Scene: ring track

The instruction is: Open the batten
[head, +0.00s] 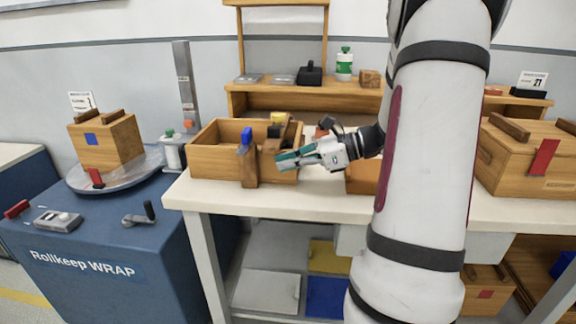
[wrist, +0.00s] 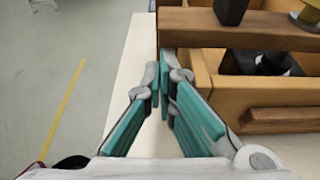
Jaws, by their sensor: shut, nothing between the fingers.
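A brown wooden batten (wrist: 245,36) lies across the open-topped wooden crate (wrist: 205,75) in the wrist view. A dark upright peg (wrist: 231,8) stands on it. In the head view the crate (head: 215,163) stands on the white bench, and the batten's near end (head: 249,170) shows at its right part, with a blue piece (head: 245,138) by it. My gripper (head: 279,160) has teal fingers, shut and empty, just right of that end. In the wrist view the fingertips (wrist: 160,76) are close to the batten's left end; I cannot tell whether they touch.
A blue wrapping machine (head: 85,262) with a box on its turntable (head: 118,172) stands left of the bench (head: 310,205). A lidded wooden box (head: 525,165) stands at the right. A shelf (head: 300,97) with a green-and-white bottle (head: 344,64) stands behind. The bench front is clear.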

